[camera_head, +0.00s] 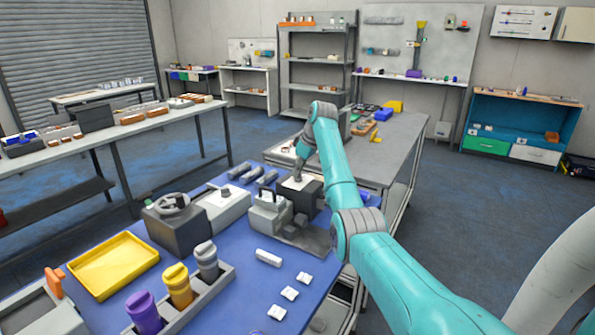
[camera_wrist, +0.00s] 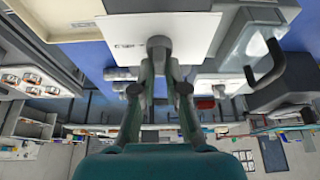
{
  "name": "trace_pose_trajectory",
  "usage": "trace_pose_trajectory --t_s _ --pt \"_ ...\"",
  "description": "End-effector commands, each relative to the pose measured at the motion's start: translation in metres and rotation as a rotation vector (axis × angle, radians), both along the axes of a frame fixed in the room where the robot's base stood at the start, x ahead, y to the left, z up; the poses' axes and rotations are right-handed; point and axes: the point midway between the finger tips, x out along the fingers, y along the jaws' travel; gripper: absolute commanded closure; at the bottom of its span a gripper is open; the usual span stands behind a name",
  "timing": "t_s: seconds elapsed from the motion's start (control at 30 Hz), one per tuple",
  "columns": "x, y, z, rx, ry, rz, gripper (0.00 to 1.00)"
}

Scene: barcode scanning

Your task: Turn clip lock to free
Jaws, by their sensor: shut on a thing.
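The clip lock appears to be a small grey knob (camera_wrist: 159,43) on a white labelled plate (camera_wrist: 118,30) in the wrist view. My gripper (camera_wrist: 161,68) has its two fingers closed in on this knob, one at each side. In the head view my gripper (camera_head: 298,178) points down onto the white top of a dark box (camera_head: 310,201) at the back right of the blue bench. The fingers and arm hide part of that top, and the knob cannot be made out there. The lettering on the plate is too small to read.
On the blue bench (camera_head: 235,300) a grey device with a handle (camera_head: 267,212) stands just in front of the box. A yellow tray (camera_head: 113,266) and a rack of purple, yellow and grey bottles (camera_head: 178,286) are farther left. A grey table (camera_head: 395,140) stands behind.

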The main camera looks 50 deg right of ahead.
Motion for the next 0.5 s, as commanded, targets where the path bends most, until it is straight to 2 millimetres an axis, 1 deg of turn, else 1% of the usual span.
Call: trace_pose_trajectory --t_s 0.07,0.1,0.17,0.5 --pt "-0.0005 0.0003 -0.0013 0.002 0.002 0.001 1.00" --pt "-0.0005 0.0003 -0.0013 0.002 0.002 0.000 0.78" --pt "-0.0005 0.0002 -0.0012 0.002 0.002 0.000 0.63" --pt "-0.0009 -0.0002 0.0015 0.000 0.000 -0.001 0.62"
